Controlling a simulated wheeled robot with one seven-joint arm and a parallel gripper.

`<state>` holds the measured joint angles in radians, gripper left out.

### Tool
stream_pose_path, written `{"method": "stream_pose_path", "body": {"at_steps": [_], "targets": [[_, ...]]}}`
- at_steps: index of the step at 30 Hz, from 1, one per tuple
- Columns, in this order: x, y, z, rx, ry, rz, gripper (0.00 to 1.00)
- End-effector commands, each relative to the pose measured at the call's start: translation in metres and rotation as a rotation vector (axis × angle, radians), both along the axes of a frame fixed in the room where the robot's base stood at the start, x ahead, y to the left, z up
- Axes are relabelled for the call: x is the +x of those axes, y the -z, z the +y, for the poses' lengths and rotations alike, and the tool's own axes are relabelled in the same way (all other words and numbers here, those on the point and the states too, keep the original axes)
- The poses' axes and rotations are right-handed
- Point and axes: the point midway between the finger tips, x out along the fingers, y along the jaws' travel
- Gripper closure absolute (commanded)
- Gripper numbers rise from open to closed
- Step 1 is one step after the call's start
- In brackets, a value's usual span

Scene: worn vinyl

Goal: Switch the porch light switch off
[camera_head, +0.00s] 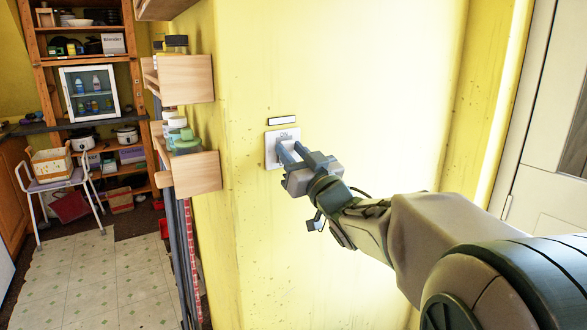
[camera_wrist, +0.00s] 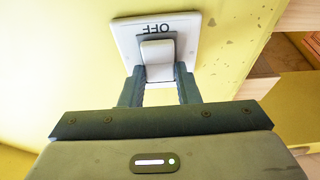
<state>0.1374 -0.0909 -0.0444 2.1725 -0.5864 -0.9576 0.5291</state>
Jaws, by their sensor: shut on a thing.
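The light switch (camera_head: 271,150) is a pale plate on the yellow wall, marked ON at its top, with a small dark-edged label strip (camera_head: 282,120) above it. In the wrist view the plate (camera_wrist: 188,25) shows upside-down OFF lettering beside the light toggle (camera_wrist: 156,54). My gripper (camera_head: 291,152) is at the plate, its two fingers shut on the toggle from both sides. The fingers also show in the wrist view (camera_wrist: 158,88). They partly hide the toggle and lower plate in the head view. I cannot tell which way the toggle is tipped.
Wooden wall shelves (camera_head: 195,175) with jars and dishes jut out left of the switch. A chair (camera_head: 55,175) and a filled shelf unit (camera_head: 90,45) stand farther left. A pale door (camera_head: 540,200) is at the right. Tiled floor (camera_head: 100,280) is open at lower left.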

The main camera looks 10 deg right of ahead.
Motion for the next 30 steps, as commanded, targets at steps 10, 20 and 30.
{"method": "stream_pose_path", "body": {"at_steps": [10,20,30], "targets": [[-0.0006,0.0021,-0.0004,0.013,0.000,-0.040,0.94],[-0.0007,0.0019,-0.0003,0.014,0.001,-0.039,0.49],[-0.0037,0.0029,-0.0011,0.013,0.000,-0.040,0.49]]}}
